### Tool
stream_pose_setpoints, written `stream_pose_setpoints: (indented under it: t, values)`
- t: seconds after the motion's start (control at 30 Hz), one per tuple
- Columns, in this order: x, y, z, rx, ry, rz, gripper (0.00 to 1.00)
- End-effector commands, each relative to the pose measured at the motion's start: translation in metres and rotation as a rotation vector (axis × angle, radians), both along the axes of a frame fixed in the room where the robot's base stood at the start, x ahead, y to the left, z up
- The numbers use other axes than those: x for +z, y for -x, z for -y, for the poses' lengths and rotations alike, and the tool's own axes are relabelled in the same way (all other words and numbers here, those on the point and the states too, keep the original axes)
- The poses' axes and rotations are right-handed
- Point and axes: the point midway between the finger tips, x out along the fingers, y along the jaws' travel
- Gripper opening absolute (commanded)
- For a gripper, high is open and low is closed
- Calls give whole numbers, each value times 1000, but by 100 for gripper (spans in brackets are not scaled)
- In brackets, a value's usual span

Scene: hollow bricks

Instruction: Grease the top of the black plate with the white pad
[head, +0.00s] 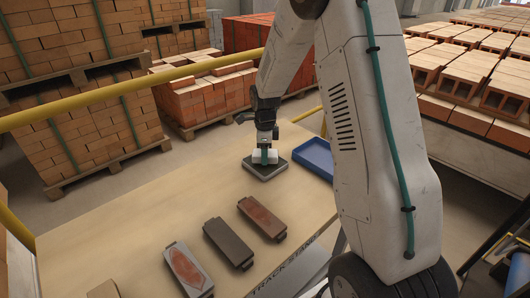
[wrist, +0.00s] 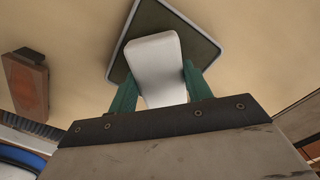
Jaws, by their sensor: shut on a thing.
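My gripper (head: 264,148) is shut on the white pad (head: 259,158), and its green fingers grip the pad from both sides in the wrist view (wrist: 155,85). The pad is over a dark square slab with a pale rim (head: 267,172), which shows behind it in the wrist view (wrist: 205,45). The pad appears to be at or very near the slab's surface; contact is not clear. The black plate (head: 229,243), an oblong with end tabs, lies flat on the table, in front of the slab and apart from my gripper.
A reddish-brown plate (head: 262,217) and a grey plate with a red patch (head: 188,268) flank the black plate on the table (head: 130,232). A blue tray (head: 313,158) is right of the slab. Brick pallets (head: 200,98) stand behind. The table's left part is mostly clear.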

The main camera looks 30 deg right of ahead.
Motion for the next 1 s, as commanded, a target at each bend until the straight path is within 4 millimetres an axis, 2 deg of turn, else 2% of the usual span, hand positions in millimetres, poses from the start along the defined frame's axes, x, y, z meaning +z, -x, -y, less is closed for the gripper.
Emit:
stream_pose_setpoints:
  t: [1.0]
  values:
    - [-9,0,0,0,-1,-1,31]
